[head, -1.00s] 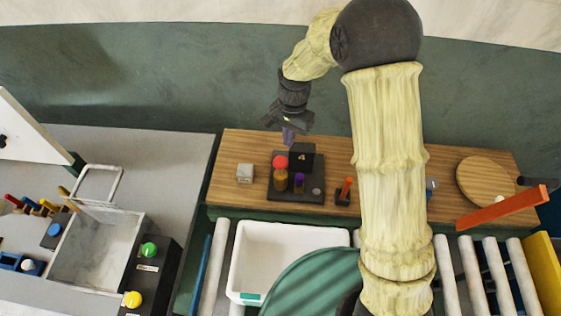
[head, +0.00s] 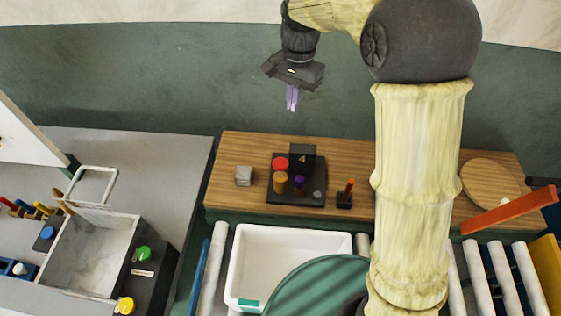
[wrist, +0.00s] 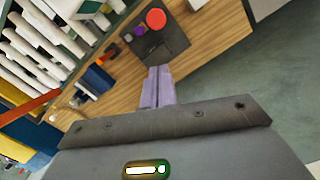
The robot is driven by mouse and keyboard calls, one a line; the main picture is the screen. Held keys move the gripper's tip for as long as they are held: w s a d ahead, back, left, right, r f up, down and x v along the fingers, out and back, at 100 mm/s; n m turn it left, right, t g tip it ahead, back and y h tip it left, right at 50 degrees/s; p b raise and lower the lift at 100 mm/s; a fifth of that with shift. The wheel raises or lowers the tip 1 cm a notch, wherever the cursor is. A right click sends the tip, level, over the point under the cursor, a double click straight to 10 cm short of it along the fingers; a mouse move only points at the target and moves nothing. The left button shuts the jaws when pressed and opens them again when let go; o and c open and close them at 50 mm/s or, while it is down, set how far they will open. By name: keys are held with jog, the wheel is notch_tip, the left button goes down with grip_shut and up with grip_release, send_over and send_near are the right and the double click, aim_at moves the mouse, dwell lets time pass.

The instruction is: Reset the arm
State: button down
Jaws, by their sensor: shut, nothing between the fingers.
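My gripper (head: 293,97) hangs fingers down, high over the back of the wooden counter in the head view. Its purple fingers are shut with nothing between them, and they also show in the wrist view (wrist: 158,88). The unit has a red round top (head: 281,163), an orange-brown cylinder (head: 280,183) and a purple piece (head: 299,182). The red top also shows in the wrist view (wrist: 156,19). The gripper is clear of all of these.
A grey cube (head: 243,176) and a small stand with an orange piece (head: 345,195) flank the press. A white bin (head: 240,260) sits on rollers in front. A round wooden board (head: 488,184) and an orange bar (head: 510,209) lie right. A grey open box (head: 95,255) stands left.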

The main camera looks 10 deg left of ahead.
jog(key=shift+d, duration=0.1)
jog(key=s+d+f+n+t, duration=0.2)
jog(key=s+d+f, duration=0.1)
jog(key=s+d, duration=0.4)
jog(key=s+d+f+n+t, duration=0.1)
jog(key=s+d+f, duration=0.3)
jog(key=s+d, duration=0.4)
jog(key=d+n, duration=0.1)
jog(key=d, duration=0.4)
jog(key=shift+d+n+t, duration=0.2)
jog(key=shift+n+t, duration=0.1)
jog(key=shift+t, duration=0.1)
jog(key=shift+f, duration=0.1)
dwell(0.6)
